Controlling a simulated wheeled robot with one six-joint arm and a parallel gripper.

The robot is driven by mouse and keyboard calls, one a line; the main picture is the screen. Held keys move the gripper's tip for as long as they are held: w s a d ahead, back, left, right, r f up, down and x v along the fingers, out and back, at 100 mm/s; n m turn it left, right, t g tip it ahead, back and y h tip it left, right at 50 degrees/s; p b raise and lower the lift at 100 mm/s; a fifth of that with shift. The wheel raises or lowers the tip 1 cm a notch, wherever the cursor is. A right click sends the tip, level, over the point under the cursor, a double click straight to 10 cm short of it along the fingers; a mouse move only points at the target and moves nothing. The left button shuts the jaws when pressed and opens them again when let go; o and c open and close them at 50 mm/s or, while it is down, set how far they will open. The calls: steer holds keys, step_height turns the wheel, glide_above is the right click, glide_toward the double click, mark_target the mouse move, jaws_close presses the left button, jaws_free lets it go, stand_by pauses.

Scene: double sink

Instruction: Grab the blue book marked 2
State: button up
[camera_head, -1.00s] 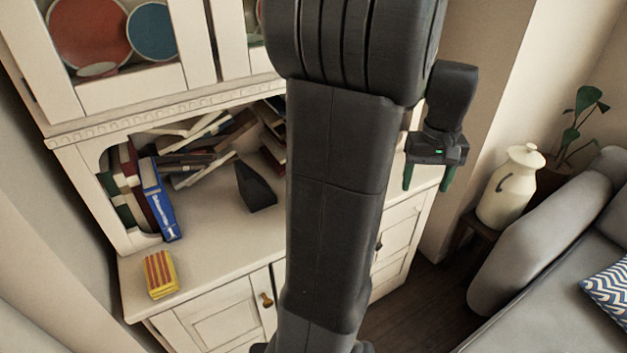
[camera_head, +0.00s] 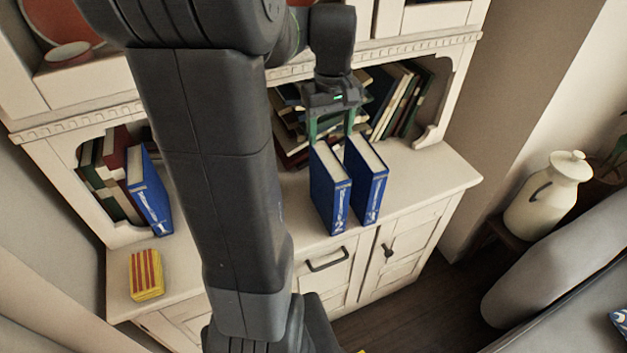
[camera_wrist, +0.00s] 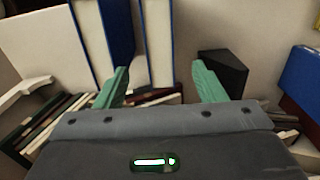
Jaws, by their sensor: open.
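Two blue books with white page edges stand upright side by side on the cabinet counter, a narrow gap between them: a right one (camera_head: 370,185) and a left one (camera_head: 328,195). A third blue book (camera_head: 149,200) leans at the left niche. My gripper (camera_head: 331,130) is open and empty, behind and above the left standing book. In the wrist view, the left standing book (camera_wrist: 158,40) lies ahead between the green fingers (camera_wrist: 162,86), and the right one (camera_wrist: 95,40) lies left of them.
Stacked and leaning books (camera_head: 400,100) fill the niche behind my gripper. A dark wedge-shaped object (camera_wrist: 224,72) shows near a finger in the wrist view. A yellow-and-red striped block (camera_head: 146,275) sits at the counter's left. The counter right of the books is clear.

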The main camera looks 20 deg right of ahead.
mark_target(328, 189)
step_height(328, 189, down, 13)
steer(key=shift+s+p, duration=0.1)
steer(key=shift+p, duration=0.35)
jaws_close()
stand_by(0.3)
